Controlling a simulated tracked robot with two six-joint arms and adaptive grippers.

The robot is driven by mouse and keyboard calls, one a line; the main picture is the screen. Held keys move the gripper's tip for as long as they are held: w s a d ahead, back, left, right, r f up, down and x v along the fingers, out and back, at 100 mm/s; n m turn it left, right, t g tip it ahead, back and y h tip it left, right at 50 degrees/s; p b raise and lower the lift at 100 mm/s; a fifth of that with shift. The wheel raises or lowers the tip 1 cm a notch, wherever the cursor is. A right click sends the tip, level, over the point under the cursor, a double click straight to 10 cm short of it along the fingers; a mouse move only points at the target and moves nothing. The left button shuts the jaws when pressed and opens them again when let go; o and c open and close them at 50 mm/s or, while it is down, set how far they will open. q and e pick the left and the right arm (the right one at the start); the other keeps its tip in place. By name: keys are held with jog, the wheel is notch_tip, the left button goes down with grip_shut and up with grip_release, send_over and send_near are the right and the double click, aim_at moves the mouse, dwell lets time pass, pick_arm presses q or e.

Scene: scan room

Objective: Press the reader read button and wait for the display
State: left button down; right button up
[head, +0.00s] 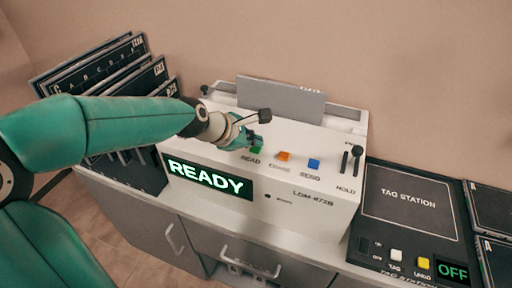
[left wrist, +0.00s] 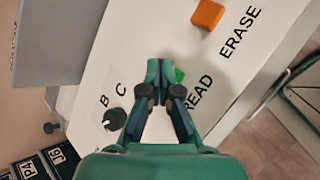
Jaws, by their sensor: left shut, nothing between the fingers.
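The white reader (head: 312,180) stands on the cabinet, and its front display (head: 208,180) shows "READY" in green. The green read button (head: 257,149) is on its top panel, beside the orange erase button (head: 284,156) and the blue button (head: 314,164). My left gripper (head: 252,143) is shut and empty, with its fingertips at the green button. In the left wrist view the fingertips (left wrist: 160,66) overlap the green button (left wrist: 179,75), which shows partly behind them. I cannot tell whether they touch it. My right gripper is in neither view.
A rack of dark plates (head: 110,70) stands at the left, behind my left arm. A grey plate (head: 281,100) stands upright at the reader's back. The tag station (head: 412,205) at the right shows "OFF". Black levers (head: 350,160) rise at the reader's right end.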

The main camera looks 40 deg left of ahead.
aim_at(254, 149)
pick_arm(q)
jog(key=shift+f, duration=0.35)
jog(key=shift+r, duration=0.1)
dwell(0.3)
jog(key=shift+r+p, duration=0.9)
jog(key=shift+r, duration=0.1)
notch_tip(254, 149, up, 5)
jog(key=p, duration=0.5)
dwell(0.6)
